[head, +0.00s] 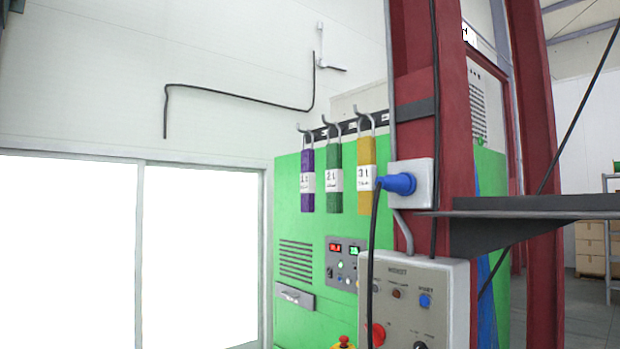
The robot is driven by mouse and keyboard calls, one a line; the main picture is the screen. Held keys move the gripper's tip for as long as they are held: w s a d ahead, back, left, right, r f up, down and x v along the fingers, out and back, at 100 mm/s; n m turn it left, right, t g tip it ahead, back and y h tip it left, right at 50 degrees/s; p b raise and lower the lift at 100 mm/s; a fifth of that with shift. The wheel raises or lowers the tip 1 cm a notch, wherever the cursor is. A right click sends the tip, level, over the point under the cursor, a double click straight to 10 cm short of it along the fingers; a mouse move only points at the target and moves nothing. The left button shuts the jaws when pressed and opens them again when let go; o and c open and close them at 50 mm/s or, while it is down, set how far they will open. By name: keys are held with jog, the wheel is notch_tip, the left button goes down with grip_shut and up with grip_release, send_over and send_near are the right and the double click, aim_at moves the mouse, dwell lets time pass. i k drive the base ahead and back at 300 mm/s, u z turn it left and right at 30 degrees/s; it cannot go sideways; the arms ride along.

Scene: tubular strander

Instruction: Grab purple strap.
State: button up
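The purple strap (307,196) hangs from the leftmost hook on the black rail at the top of the green cabinet. It has a grey loop at its top and a white label marked "1t". A green strap (334,198) labelled "2t" and a yellow strap (366,203) labelled "3t" hang to its right on their own hooks. The three hang side by side, apart from each other. My gripper is not in the head view.
The green cabinet (293,231) stands behind the straps. A red steel column (428,135) with a blue plug (398,184) and hanging black cable stands right of them. A grey control box (448,299) and a dark shelf (540,207) are at the right. Bright windows (65,250) are left.

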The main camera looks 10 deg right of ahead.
aim_at(307, 174)
jog(key=u, duration=0.1)
jog(key=k, duration=0.65)
jog(key=z, duration=1.1)
jog(key=i, duration=1.3)
jog(key=z, duration=0.05)
